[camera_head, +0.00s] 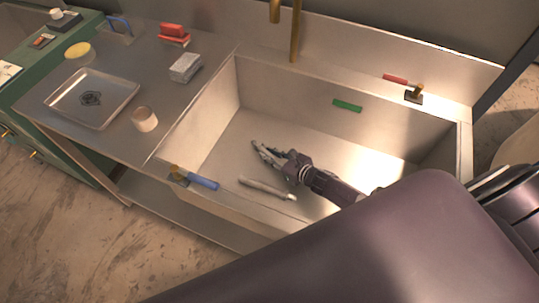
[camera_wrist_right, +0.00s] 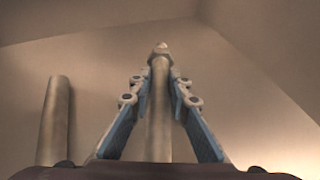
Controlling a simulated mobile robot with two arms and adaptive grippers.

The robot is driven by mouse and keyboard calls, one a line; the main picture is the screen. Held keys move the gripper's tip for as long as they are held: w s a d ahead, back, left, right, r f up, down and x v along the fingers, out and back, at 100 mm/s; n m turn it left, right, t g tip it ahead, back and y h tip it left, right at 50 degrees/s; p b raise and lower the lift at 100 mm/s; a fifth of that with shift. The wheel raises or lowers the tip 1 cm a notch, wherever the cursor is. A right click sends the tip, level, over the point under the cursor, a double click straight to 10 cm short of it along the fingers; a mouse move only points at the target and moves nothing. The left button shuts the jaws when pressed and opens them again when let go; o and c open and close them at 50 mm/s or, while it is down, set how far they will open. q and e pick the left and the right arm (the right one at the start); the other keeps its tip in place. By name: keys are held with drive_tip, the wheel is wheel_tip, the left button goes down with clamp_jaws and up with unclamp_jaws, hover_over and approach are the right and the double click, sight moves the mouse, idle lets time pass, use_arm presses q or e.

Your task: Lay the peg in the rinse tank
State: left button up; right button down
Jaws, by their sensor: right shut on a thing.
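The rinse tank (camera_head: 213,207) is a deep pale basin set in the metal counter. My right gripper (camera_head: 262,150) is inside it, low over the floor. In the right wrist view its fingers (camera_wrist_right: 160,100) are shut on a pale peg (camera_wrist_right: 159,125), whose rounded tip sticks out beyond them. Whether this peg touches the tank floor I cannot tell. A second pale rod (camera_head: 265,188) lies on the tank floor beside the gripper, apart from it; a rod (camera_wrist_right: 54,125) also shows at the left in the wrist view. My left gripper is not in view.
A brass faucet (camera_head: 295,35) rises behind the tank. A tray (camera_head: 118,97), cup (camera_head: 145,119) and grey block (camera_head: 186,67) stand on the left counter.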

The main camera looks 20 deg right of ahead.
drive_tip(key=shift+r, duration=0.1)
drive_tip(key=c, duration=1.8)
unclamp_jaws()
drive_tip(key=shift+f, duration=0.2)
drive_tip(key=shift+r, duration=0.25)
drive_tip(key=p+v, duration=0.5)
drive_tip(key=v, duration=0.6)
drive_tip(key=shift+p, duration=0.4)
drive_tip(key=shift+s+d+r, duration=0.1)
drive_tip(key=shift+s+d, duration=0.1)
drive_tip(key=shift+s, duration=0.3)
